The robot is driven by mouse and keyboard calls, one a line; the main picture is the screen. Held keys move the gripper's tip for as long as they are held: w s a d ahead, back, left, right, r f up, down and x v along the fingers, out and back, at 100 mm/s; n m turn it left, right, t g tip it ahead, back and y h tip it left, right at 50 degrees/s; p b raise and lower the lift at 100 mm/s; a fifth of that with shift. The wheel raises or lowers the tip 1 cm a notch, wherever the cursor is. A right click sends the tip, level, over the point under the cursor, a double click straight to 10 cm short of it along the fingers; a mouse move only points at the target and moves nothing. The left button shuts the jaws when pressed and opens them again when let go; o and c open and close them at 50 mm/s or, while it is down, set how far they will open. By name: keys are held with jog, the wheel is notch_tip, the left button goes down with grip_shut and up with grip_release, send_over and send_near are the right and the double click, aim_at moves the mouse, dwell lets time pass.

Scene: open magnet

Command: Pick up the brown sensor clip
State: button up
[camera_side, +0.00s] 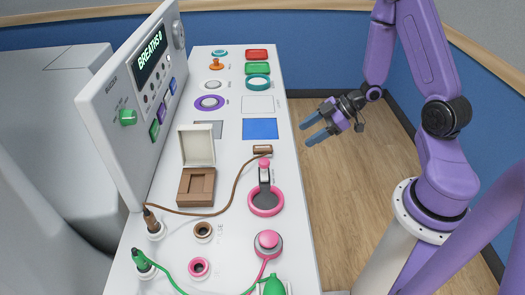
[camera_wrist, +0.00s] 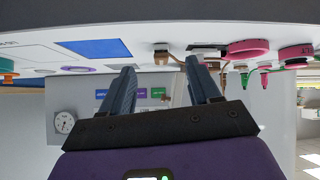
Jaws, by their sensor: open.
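The brown sensor clip (camera_side: 262,149) lies on the white table, just below the blue square in the side view. A brown cable (camera_side: 235,185) runs from it past the open box to a brown plug (camera_side: 152,222). In the upside-down wrist view, the clip (camera_wrist: 162,48) appears small, beyond and between the fingertips. My gripper (camera_side: 307,132) is open and empty, past the table's right edge, to the right of and apart from the clip. Its two blue fingers (camera_wrist: 160,67) also show in the wrist view.
A pink ring holder with a dark upright (camera_side: 265,202) stands close below the clip. An open brown box (camera_side: 196,187) with a raised pale lid is to the left. The blue square (camera_side: 260,129) lies flat. A monitor panel (camera_side: 135,90) stands along the table's left side.

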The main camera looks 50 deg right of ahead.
jog(key=s+d+m+t+y, duration=0.1)
jog(key=d+t+y, duration=0.1)
send_near(263, 147)
jog(key=shift+w+a+f+m+t, duration=0.4)
jog(key=shift+w+a+f, duration=0.65)
jog(key=shift+w+a, duration=0.15)
jog(key=shift+x, duration=2.65)
jog(key=shift+s+a, duration=0.15)
jog(key=shift+s, duration=0.05)
jog(key=c, duration=1)
